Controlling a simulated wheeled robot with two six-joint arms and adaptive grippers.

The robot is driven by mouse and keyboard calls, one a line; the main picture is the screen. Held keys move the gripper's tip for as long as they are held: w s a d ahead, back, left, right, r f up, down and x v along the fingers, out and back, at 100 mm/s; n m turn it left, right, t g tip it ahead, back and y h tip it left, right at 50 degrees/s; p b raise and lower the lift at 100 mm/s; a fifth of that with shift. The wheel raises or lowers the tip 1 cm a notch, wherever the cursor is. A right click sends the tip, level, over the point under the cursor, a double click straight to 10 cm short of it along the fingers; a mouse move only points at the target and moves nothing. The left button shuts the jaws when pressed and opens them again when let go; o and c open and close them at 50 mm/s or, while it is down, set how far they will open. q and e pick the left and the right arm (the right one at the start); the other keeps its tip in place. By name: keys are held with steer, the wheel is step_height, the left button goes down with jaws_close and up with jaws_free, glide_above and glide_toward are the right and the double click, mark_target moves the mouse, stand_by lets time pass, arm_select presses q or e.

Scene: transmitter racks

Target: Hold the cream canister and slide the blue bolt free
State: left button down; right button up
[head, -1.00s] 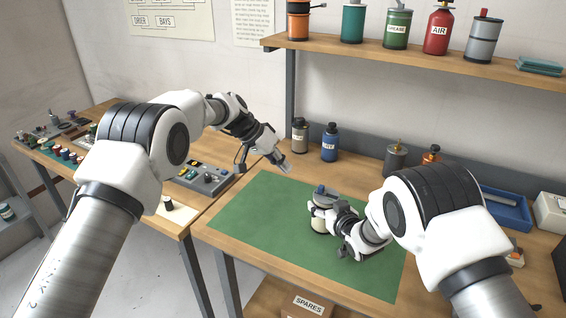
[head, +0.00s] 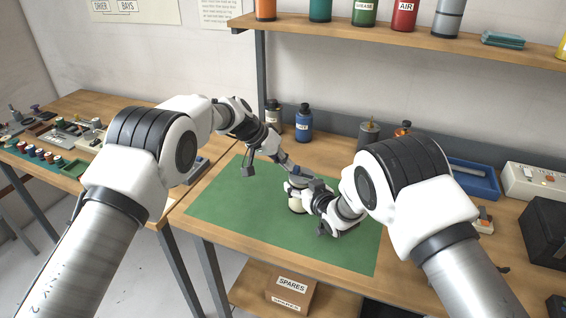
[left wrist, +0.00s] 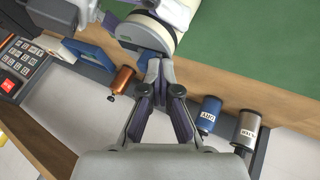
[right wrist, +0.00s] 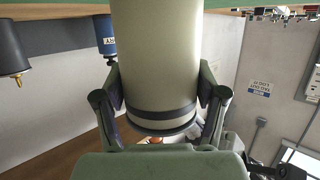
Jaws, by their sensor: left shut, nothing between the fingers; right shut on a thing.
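The cream canister (head: 296,205) stands upright over the green mat, mostly covered by my right gripper (head: 299,190) in the head view. In the right wrist view its cream body (right wrist: 157,50), with a dark band at one end, sits between the two fingers, which are shut on it. My left gripper (head: 287,167) is at the canister's top, shut and empty. In the left wrist view its closed fingers (left wrist: 158,75) point at the canister's round grey and cream end (left wrist: 143,36); I cannot tell whether they touch.
The green mat (head: 225,205) is otherwise clear. Behind it stand a blue bottle (head: 304,125), a grey canister (head: 273,116) and an orange one (head: 402,131). A blue tray (head: 472,182) lies at the right. A shelf (head: 400,37) runs above; a SPARES box (head: 291,292) is below.

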mark_target(306, 174)
arm_select(q)
steer(key=d, duration=0.1)
steer(key=s+d, duration=0.1)
steer(key=d, duration=0.1)
steer(key=shift+d, duration=0.2)
steer(key=shift+a, duration=0.1)
steer(key=shift+w+a, duration=0.1)
steer(key=shift+a, duration=0.2)
steer(key=w+a+f+v, duration=0.1)
steer(key=a+v, duration=0.1)
steer(key=v, duration=0.9)
steer(key=shift+a, duration=0.25)
steer(key=shift+r, duration=0.15)
